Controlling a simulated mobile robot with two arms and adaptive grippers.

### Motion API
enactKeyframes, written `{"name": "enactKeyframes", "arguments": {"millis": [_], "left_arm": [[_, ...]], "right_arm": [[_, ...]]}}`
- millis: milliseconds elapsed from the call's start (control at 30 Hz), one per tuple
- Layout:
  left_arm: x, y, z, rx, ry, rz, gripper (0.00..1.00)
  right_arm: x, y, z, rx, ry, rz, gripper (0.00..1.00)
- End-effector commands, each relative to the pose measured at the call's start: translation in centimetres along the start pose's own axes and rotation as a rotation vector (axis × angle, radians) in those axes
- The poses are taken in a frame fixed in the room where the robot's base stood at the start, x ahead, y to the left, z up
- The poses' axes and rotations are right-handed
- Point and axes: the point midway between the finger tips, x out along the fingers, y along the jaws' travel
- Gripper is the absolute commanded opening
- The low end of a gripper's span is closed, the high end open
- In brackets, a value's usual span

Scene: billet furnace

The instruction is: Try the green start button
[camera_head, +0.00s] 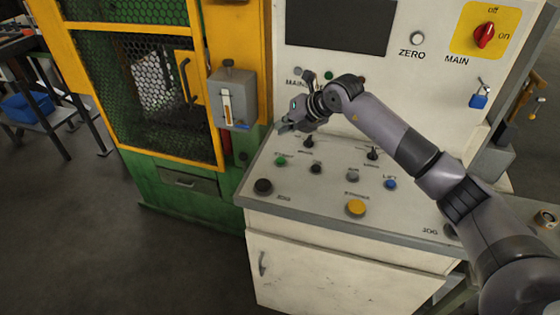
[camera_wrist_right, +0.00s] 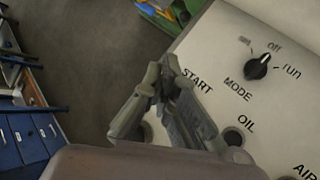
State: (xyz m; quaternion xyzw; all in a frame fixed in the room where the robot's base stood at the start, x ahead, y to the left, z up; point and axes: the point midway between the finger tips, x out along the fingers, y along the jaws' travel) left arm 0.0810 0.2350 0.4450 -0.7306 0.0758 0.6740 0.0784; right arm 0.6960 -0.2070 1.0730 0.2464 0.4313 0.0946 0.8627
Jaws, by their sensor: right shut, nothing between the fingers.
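The green start button (camera_head: 280,160) sits on the white sloping panel (camera_head: 322,196), towards its upper left. My right gripper (camera_head: 285,128) is above the panel's upper left edge, higher than the button in the picture and apart from it. Its fingers are shut and empty. In the right wrist view the closed fingertips (camera_wrist_right: 165,72) lie left of the START lettering. The green button does not show clearly there; the fingers may hide it. My left gripper is not in view.
Near the button are the black mode knob (camera_head: 308,143), the dark oil button (camera_head: 315,169), a large black button (camera_head: 263,186) and a yellow button (camera_head: 356,208). A green and yellow mesh-guarded machine (camera_head: 150,95) stands at the left. A red main switch (camera_head: 484,35) is at upper right.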

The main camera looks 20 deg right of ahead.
Motion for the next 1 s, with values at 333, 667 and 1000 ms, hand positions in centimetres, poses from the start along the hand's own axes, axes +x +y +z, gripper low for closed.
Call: {"name": "enactKeyframes", "arguments": {"millis": [333,667,1000], "left_arm": [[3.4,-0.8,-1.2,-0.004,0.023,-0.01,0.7],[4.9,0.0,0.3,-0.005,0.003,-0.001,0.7],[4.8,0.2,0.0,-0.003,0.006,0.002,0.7]], "right_arm": [[3.7,-2.7,-2.7,0.001,0.001,-0.001,0.0],[5.2,-3.8,-3.8,-0.001,0.0,0.0,0.0],[5.2,-3.8,-3.8,0.0,0.0,0.0,0.0]]}}
